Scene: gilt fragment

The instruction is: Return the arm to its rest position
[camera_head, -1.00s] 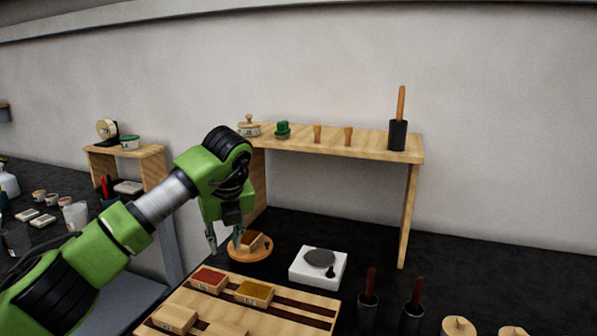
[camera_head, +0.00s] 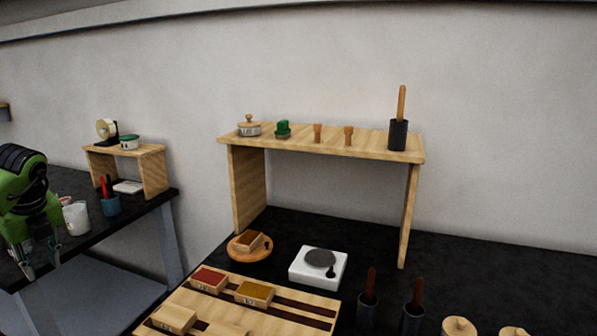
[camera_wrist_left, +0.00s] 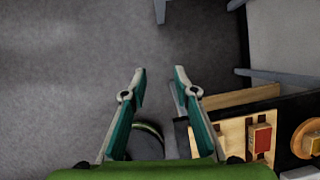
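My left arm is green, and its gripper (camera_head: 40,262) hangs at the far left of the head view, in front of the left table. In the left wrist view the two fingers of the gripper (camera_wrist_left: 158,80) stand apart with nothing between them, over the grey floor. My right gripper is in neither view. A small wooden box with brown contents (camera_head: 249,239) sits on a round wooden board (camera_head: 240,255) on the black bench, well to the right of my left gripper.
A wooden rack (camera_head: 285,292) holds boxes with red (camera_head: 209,278) and yellow (camera_head: 254,292) contents. A white scale (camera_head: 317,268) stands beside it. A wooden shelf (camera_head: 370,150) stands behind. The left table (camera_head: 130,215) carries cups and a small shelf (camera_head: 155,165). A floor gap separates the tables.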

